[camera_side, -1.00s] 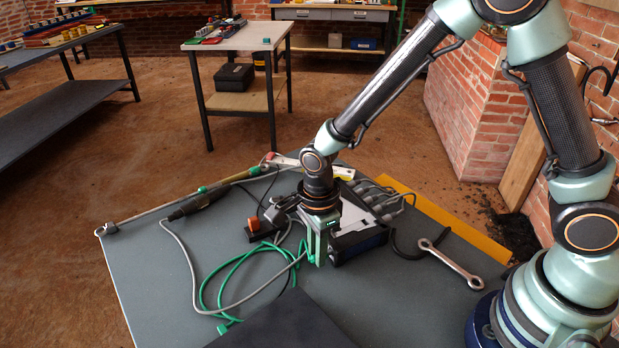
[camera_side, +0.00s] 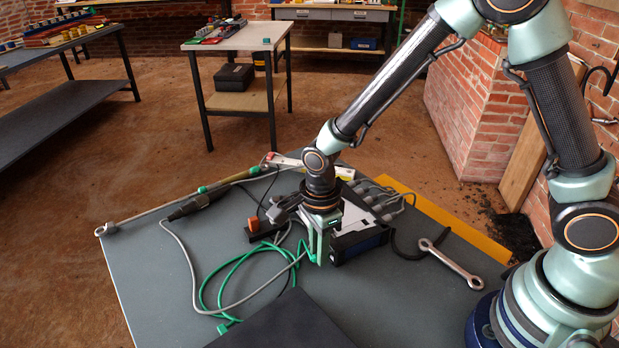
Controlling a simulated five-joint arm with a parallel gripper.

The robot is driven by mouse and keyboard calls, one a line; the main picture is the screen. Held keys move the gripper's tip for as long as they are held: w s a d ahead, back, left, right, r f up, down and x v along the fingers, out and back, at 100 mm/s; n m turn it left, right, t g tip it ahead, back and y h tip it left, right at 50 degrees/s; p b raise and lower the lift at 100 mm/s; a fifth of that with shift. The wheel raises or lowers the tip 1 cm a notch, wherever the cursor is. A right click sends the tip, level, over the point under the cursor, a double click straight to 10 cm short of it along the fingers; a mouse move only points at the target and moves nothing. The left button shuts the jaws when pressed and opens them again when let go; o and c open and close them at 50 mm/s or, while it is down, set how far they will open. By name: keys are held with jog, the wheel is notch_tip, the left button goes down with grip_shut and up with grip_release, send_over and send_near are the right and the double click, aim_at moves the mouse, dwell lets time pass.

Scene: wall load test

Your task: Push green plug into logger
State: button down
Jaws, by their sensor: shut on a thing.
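My gripper (camera_side: 317,258) points down at the left end of the logger and is shut on the green plug (camera_side: 313,257). Most of the plug is hidden between the fingers. Its green cable (camera_side: 238,262) leaves the fingertips to the left and lies in loose loops on the table. The logger (camera_side: 362,242) is a dark box with a blue-edged front and a pale top, right beside my fingers. My gripper hides its left end, so I cannot tell whether the plug touches it or is in a socket.
Several grey connectors with leads (camera_side: 378,198) stand behind the logger. A wrench (camera_side: 450,262) lies to the right. A dark panel (camera_side: 283,322) is at the front. A grey cable (camera_side: 190,262), an orange-switched block (camera_side: 254,226) and a long rod (camera_side: 165,209) lie left.

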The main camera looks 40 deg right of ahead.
jog(key=shift+d, duration=0.4)
dwell(0.5)
jog(key=c, duration=0.7)
grip_release()
jog(key=c, duration=0.3)
jog(key=shift+r, duration=3.55)
